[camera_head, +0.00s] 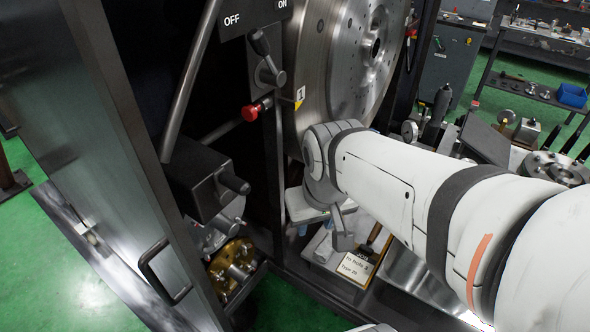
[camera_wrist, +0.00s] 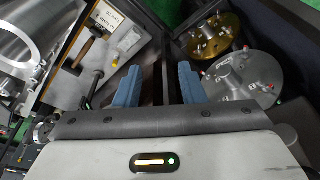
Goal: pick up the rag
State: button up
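In the head view my gripper (camera_head: 303,228) points down beside the tray, largely hidden by my wrist. I cannot clearly make out the rag there.
A hammer (camera_wrist: 86,48) and a label card (camera_wrist: 108,16) are on the tray. To the right in the wrist view are a brass flange (camera_wrist: 213,38) and a silver flange (camera_wrist: 243,80). Dark frame posts, the large steel disc (camera_head: 345,60) and a cabinet door (camera_head: 90,150) hem in my arm.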

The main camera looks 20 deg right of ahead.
jog(key=shift+s+a, duration=0.1)
jog(key=shift+a, duration=0.05)
jog(key=shift+o, duration=1)
jog(key=o, duration=0.6)
jog(key=w+d+f+m+b, duration=0.1)
jog(key=w+f+b, duration=0.1)
jog(key=w+f+m+b, duration=0.1)
jog(key=w+f+b, duration=0.1)
jog(key=w+f, duration=0.1)
jog(key=w+d+f+b, duration=0.1)
jog(key=w+f+b, duration=0.1)
jog(key=f, duration=0.1)
jog(key=shift+w+d+f+m+g, duration=0.1)
jog(key=shift+w+d+m+g, duration=0.1)
jog(key=shift+d+m+g, duration=0.15)
jog(key=shift+c, duration=0.2)
jog(key=m+g+b, duration=0.2)
jog(key=m+b, duration=0.6)
jog(key=b, duration=0.2)
send_over(329, 243)
jog(key=shift+n, duration=0.25)
notch_tip(329, 243, down, 28)
jog(key=shift+r, duration=0.2)
jog(key=shift+w+f+b, duration=0.1)
jog(key=shift+f+b, duration=0.55)
jog(key=shift+f, duration=2.05)
